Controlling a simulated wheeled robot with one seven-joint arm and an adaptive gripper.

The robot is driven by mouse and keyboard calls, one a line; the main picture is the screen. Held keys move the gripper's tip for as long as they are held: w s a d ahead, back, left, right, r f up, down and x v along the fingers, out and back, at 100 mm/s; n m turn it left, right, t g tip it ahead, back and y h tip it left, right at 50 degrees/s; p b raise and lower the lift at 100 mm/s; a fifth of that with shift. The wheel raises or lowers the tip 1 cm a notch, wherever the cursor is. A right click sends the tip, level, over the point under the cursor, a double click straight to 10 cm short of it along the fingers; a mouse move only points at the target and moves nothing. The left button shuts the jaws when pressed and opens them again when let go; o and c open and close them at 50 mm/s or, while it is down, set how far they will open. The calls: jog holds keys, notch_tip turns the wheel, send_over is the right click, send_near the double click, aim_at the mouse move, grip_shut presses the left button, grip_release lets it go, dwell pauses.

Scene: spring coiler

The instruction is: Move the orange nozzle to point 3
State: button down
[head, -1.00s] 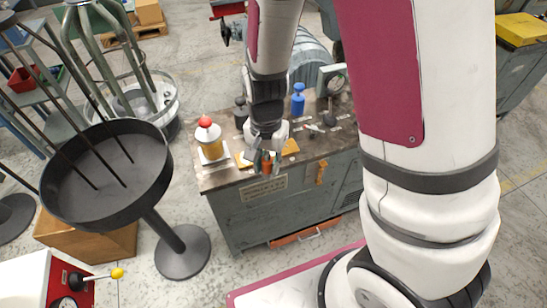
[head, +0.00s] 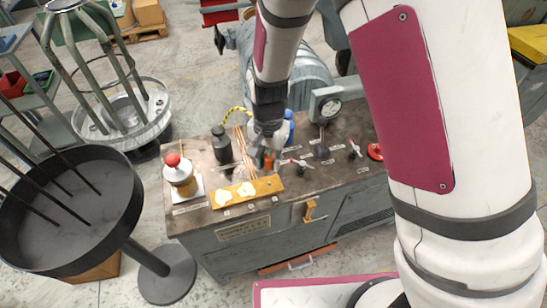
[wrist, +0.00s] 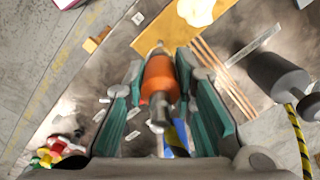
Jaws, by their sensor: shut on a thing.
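The orange nozzle (wrist: 159,78) has an orange body and metal ends. It sits between the green finger pads of my gripper (wrist: 160,90), which is shut on it in the wrist view. I cannot tell whether the nozzle touches the bench top. Several small white labels lie on the bench, but none can be read, so I cannot tell which marks point 3.
The workbench (head: 200,215) carries a red-capped bottle (head: 180,175), a black bottle (head: 222,146), a yellow board (head: 232,194), copper-coloured rods (head: 243,152) and a dial gauge (head: 327,103). A black round stand (head: 90,200) is left.

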notch_tip(320, 180, down, 3)
jog(key=shift+w+r+b, duration=0.1)
jog(key=shift+w+b, duration=0.05)
jog(key=shift+b, duration=0.6)
jog(key=shift+f+b, duration=0.5)
jog(key=shift+f, duration=0.7)
jog(key=shift+f, duration=0.6)
dwell(0.5)
jog(key=c, duration=1.3)
grip_release()
notch_tip(320, 180, up, 12)
jog(key=shift+f, duration=0.1)
jog(key=shift+r+p, duration=3.9)
jog(key=shift+r, duration=2.75)
